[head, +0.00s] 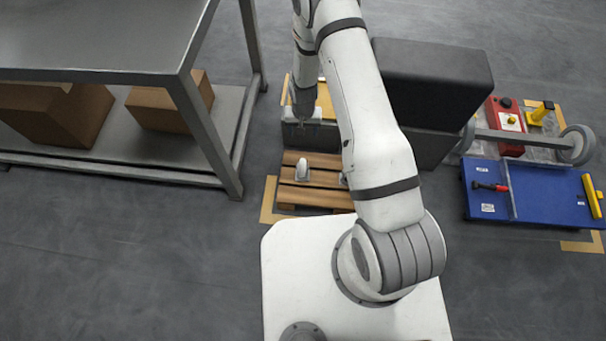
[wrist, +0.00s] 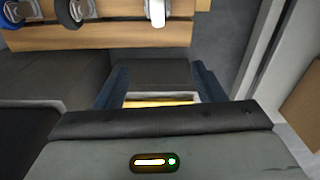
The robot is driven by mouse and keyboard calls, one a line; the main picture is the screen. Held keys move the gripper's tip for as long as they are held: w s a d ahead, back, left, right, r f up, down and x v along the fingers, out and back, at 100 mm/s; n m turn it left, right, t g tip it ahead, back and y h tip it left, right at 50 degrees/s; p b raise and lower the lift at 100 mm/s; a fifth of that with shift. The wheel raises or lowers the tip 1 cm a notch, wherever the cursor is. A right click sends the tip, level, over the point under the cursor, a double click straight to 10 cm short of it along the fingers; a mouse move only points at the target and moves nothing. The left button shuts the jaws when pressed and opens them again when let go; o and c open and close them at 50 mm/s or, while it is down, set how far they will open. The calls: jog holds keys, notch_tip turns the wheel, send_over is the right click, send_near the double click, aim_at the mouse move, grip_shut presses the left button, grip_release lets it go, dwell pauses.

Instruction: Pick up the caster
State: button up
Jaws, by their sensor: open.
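The task's word caster fits several casters on a wooden pallet. In the wrist view a white-wheeled caster (wrist: 157,12), a dark-wheeled caster (wrist: 72,12) and a blue-wheeled caster (wrist: 15,10) line its edge, cut off by the top of the picture. In the head view the white caster (head: 302,170) stands on the pallet's left part; my arm hides much of the rest. My gripper (wrist: 158,82) is open, its two dark fingers apart with no caster between them. It is beyond the pallet in the head view, over a grey bin-like thing.
The wooden pallet (head: 317,193) lies just ahead of my base. A metal shelf (head: 236,186) with cardboard boxes (head: 170,105) stands close on the left. A large black block (head: 432,85) stands right of my arm. A blue platform (head: 535,195) lies farther right.

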aim_at(302, 162)
jog(key=s+f+b, duration=0.1)
jog(key=f, duration=0.4)
jog(key=s+f+b, duration=0.1)
jog(key=f, duration=0.4)
jog(key=s+f+b, duration=0.1)
jog(key=f, duration=0.5)
jog(key=shift+s+a, duration=0.15)
jog(key=shift+a, duration=0.2)
jog(key=f, duration=0.1)
jog(key=f+b, duration=0.1)
jog(key=f, duration=0.1)
jog(key=f+b, duration=0.1)
jog(key=f, duration=0.1)
jog(key=shift+s+d+f, duration=0.15)
jog(key=shift+s+f, duration=0.05)
jog(key=shift+s, duration=0.1)
jog(key=shift+r, duration=0.1)
jog(key=c, duration=1.3)
